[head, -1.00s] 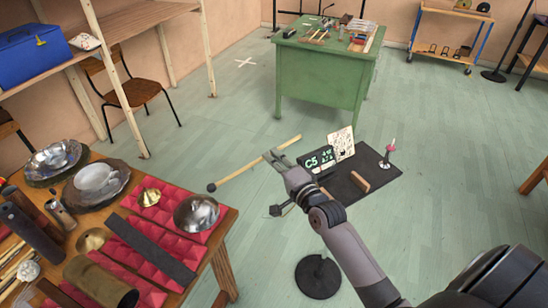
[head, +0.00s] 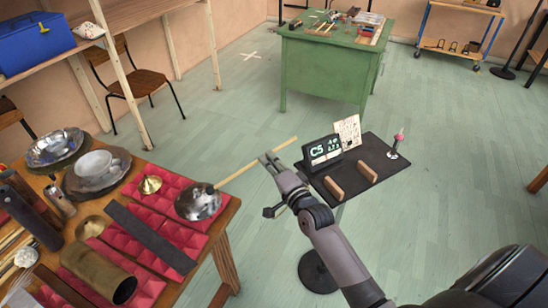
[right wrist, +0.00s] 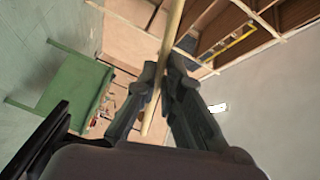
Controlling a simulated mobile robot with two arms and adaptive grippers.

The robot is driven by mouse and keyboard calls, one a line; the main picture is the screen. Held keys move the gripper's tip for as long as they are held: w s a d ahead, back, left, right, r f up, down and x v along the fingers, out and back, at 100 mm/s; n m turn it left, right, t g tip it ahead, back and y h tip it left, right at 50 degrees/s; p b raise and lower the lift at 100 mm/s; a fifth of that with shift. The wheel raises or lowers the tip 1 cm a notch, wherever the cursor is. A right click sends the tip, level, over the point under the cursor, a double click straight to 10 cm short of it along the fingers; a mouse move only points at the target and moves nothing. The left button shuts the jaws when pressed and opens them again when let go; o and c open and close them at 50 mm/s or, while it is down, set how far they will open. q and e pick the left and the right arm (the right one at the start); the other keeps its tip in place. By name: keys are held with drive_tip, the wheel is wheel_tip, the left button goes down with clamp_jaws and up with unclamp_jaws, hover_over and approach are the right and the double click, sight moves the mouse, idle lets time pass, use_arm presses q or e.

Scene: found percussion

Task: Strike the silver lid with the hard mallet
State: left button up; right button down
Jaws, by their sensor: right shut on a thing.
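The silver lid (head: 198,203) is a shiny dome over the red padded foam near the right edge of the wooden table. My right gripper (head: 269,160) is shut on the pale wooden handle of the hard mallet (head: 238,173), to the right of the table and above the floor. The handle slants down left, and its far end meets the lid's right rim in the picture. The mallet's dark head does not show, and I cannot tell whether it touches the lid. In the right wrist view the handle (right wrist: 173,30) passes between the fingers (right wrist: 160,88). My left gripper is not in view.
A dark stand tray (head: 375,172) with a C5 display (head: 322,150) lies just right of my gripper.

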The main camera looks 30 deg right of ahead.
drive_tip(key=r+p, duration=0.2)
drive_tip(key=p, duration=0.1)
drive_tip(key=r+p, duration=0.1)
drive_tip(key=p, duration=0.1)
drive_tip(key=shift+s+a+n+h, duration=0.3)
drive_tip(key=shift+s+n, duration=0.05)
drive_tip(key=shift+n, duration=0.05)
idle(0.3)
